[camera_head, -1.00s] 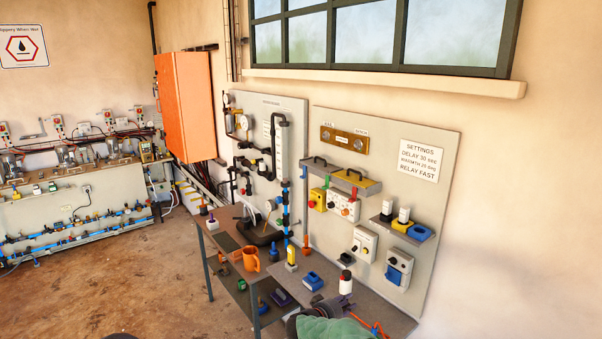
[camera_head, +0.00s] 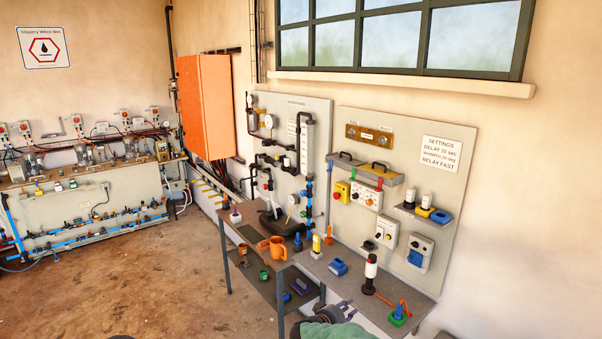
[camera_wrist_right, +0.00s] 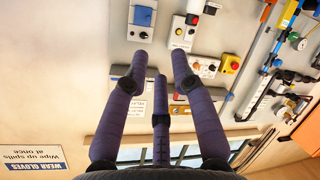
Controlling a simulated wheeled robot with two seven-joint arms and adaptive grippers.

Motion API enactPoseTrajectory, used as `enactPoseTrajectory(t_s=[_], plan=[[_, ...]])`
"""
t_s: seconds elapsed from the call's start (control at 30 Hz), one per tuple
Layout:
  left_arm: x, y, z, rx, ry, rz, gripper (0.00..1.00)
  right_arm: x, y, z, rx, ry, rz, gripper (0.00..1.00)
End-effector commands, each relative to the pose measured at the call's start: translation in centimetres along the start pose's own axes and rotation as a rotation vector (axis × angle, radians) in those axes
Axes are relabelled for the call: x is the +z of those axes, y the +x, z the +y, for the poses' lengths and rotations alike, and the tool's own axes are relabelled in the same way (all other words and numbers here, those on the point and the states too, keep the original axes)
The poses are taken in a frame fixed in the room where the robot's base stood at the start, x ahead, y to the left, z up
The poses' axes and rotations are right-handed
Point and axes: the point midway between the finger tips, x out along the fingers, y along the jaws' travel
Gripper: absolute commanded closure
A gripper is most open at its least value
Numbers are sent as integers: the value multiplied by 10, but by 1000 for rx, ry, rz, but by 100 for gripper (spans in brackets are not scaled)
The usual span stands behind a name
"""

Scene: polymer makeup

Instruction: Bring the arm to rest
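My right gripper (camera_head: 345,306) is at the bottom of the head view, at the near edge of the grey bench (camera_head: 345,286), with green on the arm behind it. In the right wrist view its purple-grey fingers (camera_wrist_right: 159,66) are spread apart with nothing between them. They point toward the wall panel (camera_wrist_right: 222,58), which appears upside down there. My left gripper is not in view.
A red cable (camera_head: 385,300) lies near the gripper. Open floor (camera_head: 150,290) is at left.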

Motion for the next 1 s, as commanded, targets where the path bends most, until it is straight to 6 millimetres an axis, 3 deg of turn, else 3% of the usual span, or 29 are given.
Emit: enactPoseTrajectory(t_s=[0.37, 0.57, 0.77, 1.0], plan=[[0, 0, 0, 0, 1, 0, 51, 50, 9, -26, -156, 47, 31, 74], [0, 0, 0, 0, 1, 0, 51, 107, 1, -49, -331, 98, 3, 74], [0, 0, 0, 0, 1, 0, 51, 205, -42, -76, -608, 181, -146, 74], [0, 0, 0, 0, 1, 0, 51, 326, -140, -77, -890, 279, -477, 74]])
